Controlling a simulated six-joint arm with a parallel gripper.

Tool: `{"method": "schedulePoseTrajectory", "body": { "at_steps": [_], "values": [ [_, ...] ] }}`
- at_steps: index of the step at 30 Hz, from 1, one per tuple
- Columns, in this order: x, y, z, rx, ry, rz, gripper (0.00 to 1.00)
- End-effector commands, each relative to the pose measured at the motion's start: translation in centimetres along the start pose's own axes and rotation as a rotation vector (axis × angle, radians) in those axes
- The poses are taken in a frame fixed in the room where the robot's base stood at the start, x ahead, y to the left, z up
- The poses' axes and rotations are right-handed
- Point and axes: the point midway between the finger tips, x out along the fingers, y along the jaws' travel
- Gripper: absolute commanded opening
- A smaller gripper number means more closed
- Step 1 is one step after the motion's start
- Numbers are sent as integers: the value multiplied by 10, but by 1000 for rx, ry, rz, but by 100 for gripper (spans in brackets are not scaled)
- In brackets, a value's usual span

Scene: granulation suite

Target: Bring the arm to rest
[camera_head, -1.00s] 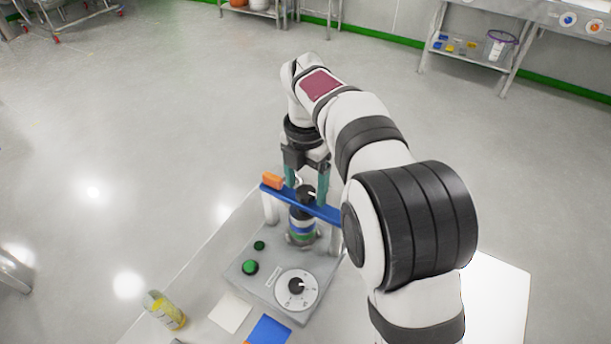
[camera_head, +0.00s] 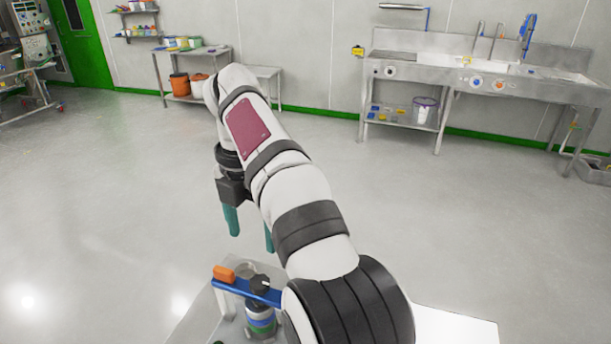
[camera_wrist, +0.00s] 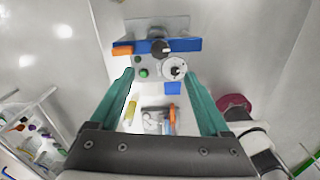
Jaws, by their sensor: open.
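My gripper (camera_head: 251,236) is open, with its two teal fingers spread and nothing between them. In the head view it hangs above and behind the bench device, clear of it. The device has a blue crossbar (camera_head: 247,290) with an orange block (camera_head: 223,273) at its left end and a black knob (camera_head: 260,283). A banded cylinder (camera_head: 261,319) stands under the bar. In the wrist view my gripper (camera_wrist: 161,75) looks down over the table, and the blue bar (camera_wrist: 185,45), a green button (camera_wrist: 143,72) and a white dial (camera_wrist: 173,68) show beyond the fingers.
The white table (camera_head: 455,327) is mostly cut off below. In the wrist view a yellow bottle (camera_wrist: 131,108) and a blue square (camera_wrist: 172,88) lie on it. A steel sink bench (camera_head: 480,78) and a side table (camera_head: 190,50) stand by the far wall. The floor between is open.

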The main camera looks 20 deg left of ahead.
Motion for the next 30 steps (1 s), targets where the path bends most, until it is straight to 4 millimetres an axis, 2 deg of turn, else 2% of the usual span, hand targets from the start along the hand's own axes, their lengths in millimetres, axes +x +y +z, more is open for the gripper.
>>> {"method": "schedulePoseTrajectory", "body": {
  "at_steps": [2,4,5,6,8,9,11,12,15,18,19,21,23,30],
  "values": [
    [-3,-12,3,81,2,0,80],
    [-10,-44,8,316,11,0,80],
    [-12,-64,9,466,18,0,80],
    [-16,-95,8,700,27,1,80],
    [-14,-144,-2,1093,46,0,80],
    [-11,-174,-12,1358,60,-2,80],
    [0,-216,-35,1758,85,-6,80],
    [10,-240,-54,2023,105,-13,80],
    [40,-286,-102,2630,157,-37,80],
    [71,-309,-143,3089,208,-70,80],
    [79,-313,-152,-3076,-213,76,80],
    [92,-319,-167,-2904,-211,86,80],
    [98,-321,-173,-2823,-208,91,80],
    [100,-322,-176,-2792,-205,97,80]
  ]
}}
